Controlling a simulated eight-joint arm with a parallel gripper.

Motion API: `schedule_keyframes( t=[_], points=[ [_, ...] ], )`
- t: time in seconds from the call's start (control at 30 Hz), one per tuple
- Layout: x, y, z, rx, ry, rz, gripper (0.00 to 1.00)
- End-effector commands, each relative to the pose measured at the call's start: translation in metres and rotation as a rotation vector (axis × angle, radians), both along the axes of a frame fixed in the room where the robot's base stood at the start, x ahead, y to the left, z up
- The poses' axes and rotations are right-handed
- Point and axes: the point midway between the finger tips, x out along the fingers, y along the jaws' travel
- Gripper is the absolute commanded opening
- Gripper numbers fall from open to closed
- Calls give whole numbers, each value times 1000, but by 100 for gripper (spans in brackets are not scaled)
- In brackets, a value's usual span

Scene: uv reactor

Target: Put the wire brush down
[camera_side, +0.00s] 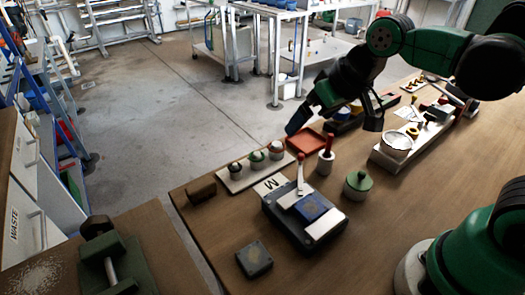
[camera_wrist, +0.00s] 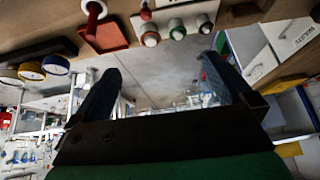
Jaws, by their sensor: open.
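My gripper (camera_side: 334,118) is open above the far edge of the table, near the red-orange tray. In the wrist view its two fingers (camera_wrist: 162,68) are spread wide with nothing between them. A small dark brown block (camera_side: 201,191) lies on the table's left corner, left of the rack of small jars. It may be the wire brush, but bristles cannot be made out. A similar brown block shows at the top of the wrist view (camera_wrist: 241,13). It is apart from my gripper.
A dark device with a blue pad (camera_side: 311,207), a green-lidded pot (camera_side: 357,184) and a white rack (camera_side: 383,158) stand nearby. The table's front middle is clear.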

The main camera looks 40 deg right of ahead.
Motion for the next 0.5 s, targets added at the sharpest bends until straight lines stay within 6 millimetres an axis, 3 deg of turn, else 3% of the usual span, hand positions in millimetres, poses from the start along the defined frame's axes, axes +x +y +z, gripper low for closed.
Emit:
schedule_keyframes(
  t=[0.2,0.5],
  points=[
    [-25,-20,-13,-31,-91,-11,100],
    [-28,-22,-16,-38,-106,-12,100]
  ],
)
